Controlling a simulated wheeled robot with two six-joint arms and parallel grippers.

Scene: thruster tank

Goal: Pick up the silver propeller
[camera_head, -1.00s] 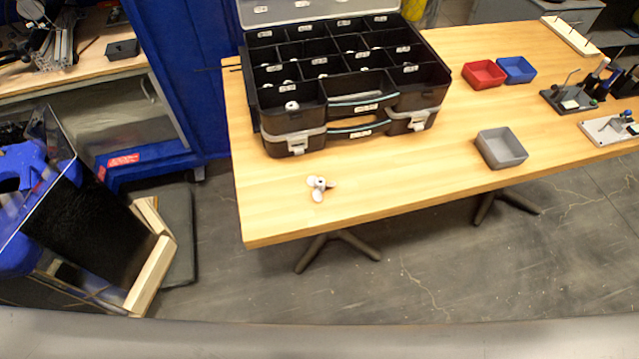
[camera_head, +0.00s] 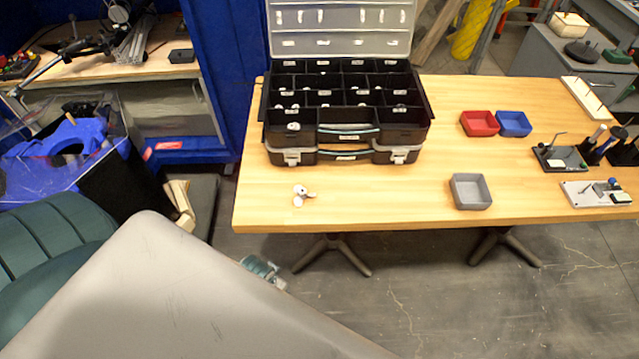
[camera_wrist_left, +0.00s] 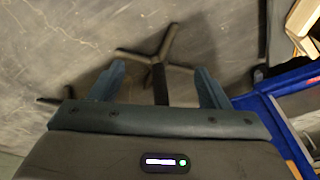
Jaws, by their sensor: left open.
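The silver propeller (camera_head: 301,194) is small and lies on the wooden table (camera_head: 380,205) near its front left corner, in front of the black organizer case. My left gripper (camera_wrist_left: 160,85) is open and empty in the left wrist view, with its two fingers spread above the grey floor and a dark table foot. In the head view my left arm comes in low at the left, and a bit of the gripper (camera_head: 263,270) shows below the table's front edge, apart from the propeller. The propeller is not in the wrist view. My right gripper is not in view.
The open black case (camera_head: 345,110) with many compartments stands behind the propeller. A grey bin (camera_head: 470,191), a red bin (camera_head: 479,123) and a blue bin (camera_head: 514,124) stand to the right. Small fixtures (camera_head: 596,193) sit at the right end. The table between propeller and grey bin is clear.

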